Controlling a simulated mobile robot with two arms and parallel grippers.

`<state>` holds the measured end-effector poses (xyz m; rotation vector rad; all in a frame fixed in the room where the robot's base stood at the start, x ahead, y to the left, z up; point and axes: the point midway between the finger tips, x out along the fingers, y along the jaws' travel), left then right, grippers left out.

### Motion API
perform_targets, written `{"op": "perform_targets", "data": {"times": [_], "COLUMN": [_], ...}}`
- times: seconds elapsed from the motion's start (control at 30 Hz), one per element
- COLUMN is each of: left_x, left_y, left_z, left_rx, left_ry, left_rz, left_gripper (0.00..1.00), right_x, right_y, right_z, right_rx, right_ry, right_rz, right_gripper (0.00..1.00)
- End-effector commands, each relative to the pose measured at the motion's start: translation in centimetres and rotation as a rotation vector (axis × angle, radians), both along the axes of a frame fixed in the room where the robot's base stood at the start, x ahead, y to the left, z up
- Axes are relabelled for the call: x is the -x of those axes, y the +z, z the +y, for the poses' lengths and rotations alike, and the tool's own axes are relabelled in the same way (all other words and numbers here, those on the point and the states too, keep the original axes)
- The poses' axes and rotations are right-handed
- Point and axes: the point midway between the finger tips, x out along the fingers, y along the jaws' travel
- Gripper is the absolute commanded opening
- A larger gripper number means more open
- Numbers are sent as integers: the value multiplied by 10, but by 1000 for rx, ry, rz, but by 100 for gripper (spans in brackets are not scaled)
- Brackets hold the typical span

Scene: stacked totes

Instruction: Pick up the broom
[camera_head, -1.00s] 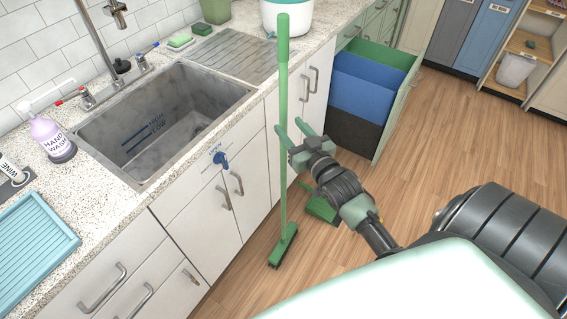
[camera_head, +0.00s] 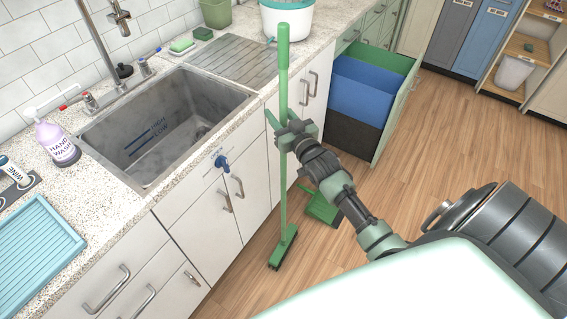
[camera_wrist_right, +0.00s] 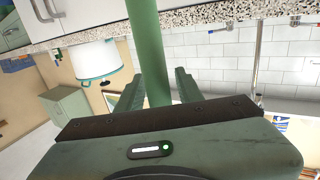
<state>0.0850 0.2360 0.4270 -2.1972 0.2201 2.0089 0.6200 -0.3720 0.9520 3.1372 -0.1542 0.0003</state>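The green broom stands upright on the floor in front of the sink cabinet in the head view, its long handle (camera_head: 283,75) rising above the counter edge and its brush head (camera_head: 283,248) on the wood floor. My right gripper (camera_head: 279,115) is at the upper part of the handle. In the right wrist view, the handle (camera_wrist_right: 147,45) passes between the two fingers of my right gripper (camera_wrist_right: 158,88). The fingers are apart, with a gap showing beside the handle on the right. My left gripper is not in view.
A green dustpan (camera_head: 322,208) lies on the floor right of the broom. The sink (camera_head: 165,125) and counter are behind it. An open drawer with blue and black bins (camera_head: 362,88) juts out at right. Clear wood floor (camera_head: 450,130) lies farther right.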

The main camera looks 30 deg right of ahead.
Motion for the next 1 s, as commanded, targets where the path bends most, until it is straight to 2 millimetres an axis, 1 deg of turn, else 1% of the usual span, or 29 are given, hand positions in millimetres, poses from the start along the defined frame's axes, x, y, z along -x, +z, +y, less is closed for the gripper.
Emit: {"op": "perform_targets", "data": {"times": [0.03, 0.07, 0.1, 0.47, 0.63, 0.77, 0.87, 1.0], "left_x": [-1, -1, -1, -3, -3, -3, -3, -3], "left_y": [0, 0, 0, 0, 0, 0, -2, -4], "left_z": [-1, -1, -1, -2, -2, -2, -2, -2], "left_rx": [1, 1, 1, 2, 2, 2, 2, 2], "left_ry": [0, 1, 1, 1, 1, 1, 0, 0], "left_rz": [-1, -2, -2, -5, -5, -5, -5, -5], "left_gripper": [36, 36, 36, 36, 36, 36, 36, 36], "right_x": [0, 0, 0, 0, 0, 0, 0, 0], "right_y": [0, 0, 0, 3, 14, 35, 62, 105], "right_z": [0, 0, 0, 0, 0, 0, 0, 0], "right_rx": [0, 0, 0, 0, 2, 3, 4, 4], "right_ry": [0, 0, 0, 0, 0, 1, 1, 1], "right_rz": [0, 0, 0, -5, -7, -10, -13, -15], "right_gripper": [19, 11, 0, 0, 0, 0, 0, 0]}}
